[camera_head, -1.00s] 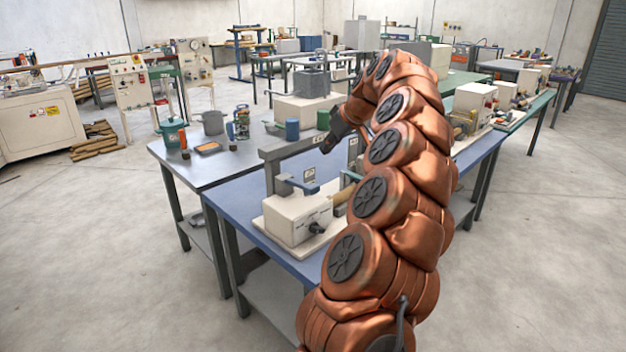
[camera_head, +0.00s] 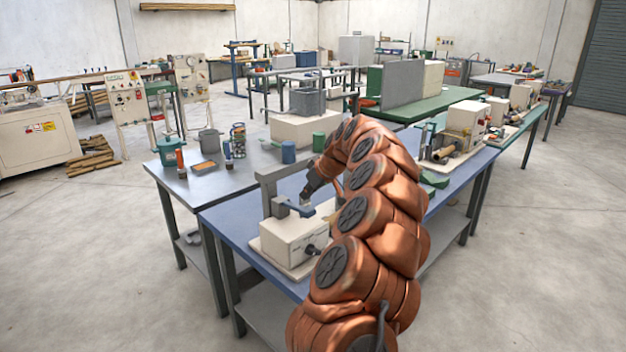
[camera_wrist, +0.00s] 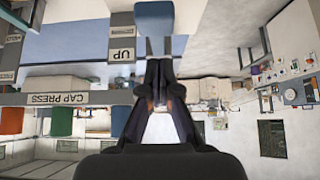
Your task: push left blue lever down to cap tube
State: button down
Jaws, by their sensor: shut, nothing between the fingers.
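The left blue lever (camera_head: 299,208) sticks out above a cream machine (camera_head: 290,238) on the blue-topped table. Its blue end shows at the top of the wrist view (camera_wrist: 153,14), just past my fingertips. My gripper (camera_head: 305,202) points down at the lever, very close above or beside it; I cannot tell if they touch. In the wrist view my gripper (camera_wrist: 160,62) has its dark fingers together with nothing between them. A white plate marked UP (camera_wrist: 122,50) is left of the fingers, and a grey CAP PRESS bar (camera_wrist: 68,99) lies behind. I cannot make out the tube.
The grey frame (camera_head: 262,180) of the press stands just behind the lever. My arm hides the table to the right. The table's front edge (camera_head: 236,246) is clear at left.

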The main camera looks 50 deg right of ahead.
aim_at(304, 208)
jog(key=shift+s+f+p, duration=0.2)
jog(key=shift+f+p, duration=0.05)
jog(key=shift+f, duration=0.5)
jog(key=shift+s+f+p, duration=0.15)
jog(key=shift+f+p, duration=0.1)
jog(key=shift+f, duration=0.5)
jog(key=shift+f, duration=0.1)
